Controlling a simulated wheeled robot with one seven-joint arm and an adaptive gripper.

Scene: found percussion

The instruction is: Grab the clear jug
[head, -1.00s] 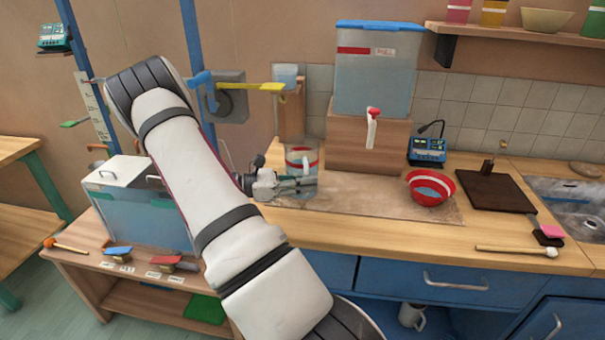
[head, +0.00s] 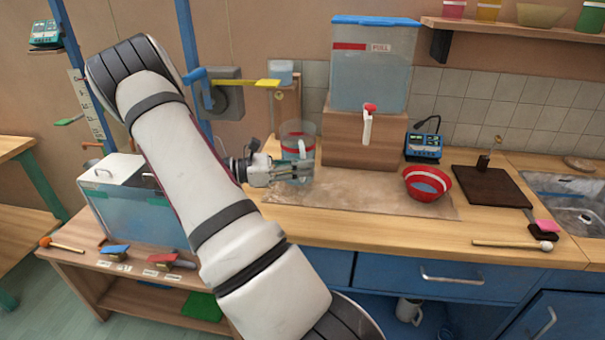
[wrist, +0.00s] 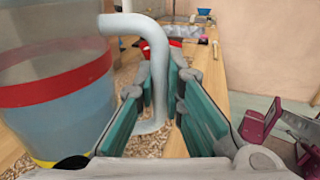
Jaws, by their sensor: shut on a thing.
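The clear jug (head: 299,134) has a red band and stands upright at the left of the worktop in the head view. In the wrist view the jug (wrist: 55,95) fills the left side, and its pale curved handle (wrist: 158,70) passes between the fingers. My gripper (head: 298,169) is shut on the handle in the head view, coming from the left. In the wrist view my gripper (wrist: 165,85) has its teal pads on either side of the handle. The jug appears raised a little above the worktop. Part of it is hidden behind the fingers.
A water dispenser (head: 372,70) with a red-topped tap stands on a wooden block (head: 350,140) right of the jug. A red bowl (head: 411,190) sits further right. A yellow lever (head: 245,83) juts out at the upper left. The mat (head: 360,198) in front is clear.

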